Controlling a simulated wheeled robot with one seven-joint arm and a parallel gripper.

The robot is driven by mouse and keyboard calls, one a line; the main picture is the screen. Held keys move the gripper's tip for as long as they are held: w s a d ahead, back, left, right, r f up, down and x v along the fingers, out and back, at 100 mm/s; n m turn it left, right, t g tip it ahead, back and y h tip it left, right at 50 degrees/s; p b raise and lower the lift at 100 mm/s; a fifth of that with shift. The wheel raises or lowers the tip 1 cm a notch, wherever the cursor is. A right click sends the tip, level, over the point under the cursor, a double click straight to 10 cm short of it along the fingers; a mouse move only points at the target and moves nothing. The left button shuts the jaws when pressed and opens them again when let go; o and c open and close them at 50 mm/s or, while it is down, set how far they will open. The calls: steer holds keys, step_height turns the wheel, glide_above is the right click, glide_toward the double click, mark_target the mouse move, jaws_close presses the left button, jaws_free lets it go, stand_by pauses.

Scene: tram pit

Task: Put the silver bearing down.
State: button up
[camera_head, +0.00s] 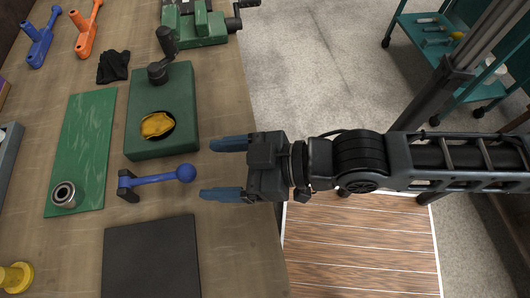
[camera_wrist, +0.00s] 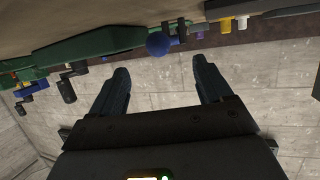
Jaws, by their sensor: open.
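The silver bearing (camera_head: 64,194) is a short metal ring. It rests on the lower left end of a flat green board (camera_head: 88,138) on the workbench. My gripper (camera_head: 205,169) is at the right edge of the bench, well to the right of the bearing. Its two blue fingers are spread apart with nothing between them. The fingers also show open and empty in the wrist view (camera_wrist: 164,80). I cannot make out the bearing in the wrist view.
A blue ball-ended lever (camera_head: 155,178) lies just left of my gripper. A dark mat (camera_head: 152,257) lies below. A green vise (camera_head: 200,24) and black gloves (camera_head: 113,66) are farther back.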

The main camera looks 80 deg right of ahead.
steer(key=v, duration=1)
steer(key=shift+d+h, duration=0.3)
steer(key=shift+d, duration=0.05)
